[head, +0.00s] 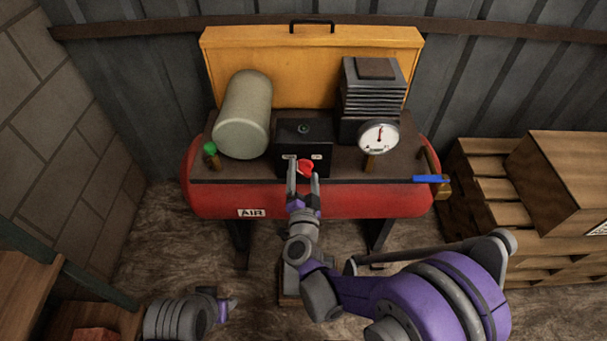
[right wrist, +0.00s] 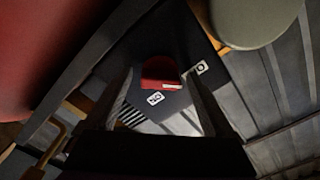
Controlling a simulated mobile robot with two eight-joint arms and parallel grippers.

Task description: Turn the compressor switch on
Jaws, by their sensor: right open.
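The compressor is a red tank (head: 350,200) marked AIR, with a dark top plate. A black switch box (head: 303,135) stands at the middle of the plate. Its red rotary switch (head: 306,167) is on the front face, below two small white labels. My right gripper (head: 303,176) is open in front of the box, with its fingertips close to the red switch. In the right wrist view the red switch (right wrist: 160,73) appears between the two open fingers; contact cannot be told. My left gripper (head: 227,306) is low at the lower left, small and unclear.
On the plate stand a grey-green cylinder (head: 244,115), a ribbed motor block (head: 373,90) and a round gauge (head: 379,138). A blue-handled valve (head: 430,179) is at the right end. Wooden pallets and a box (head: 565,175) stand at right. A brick wall is at left.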

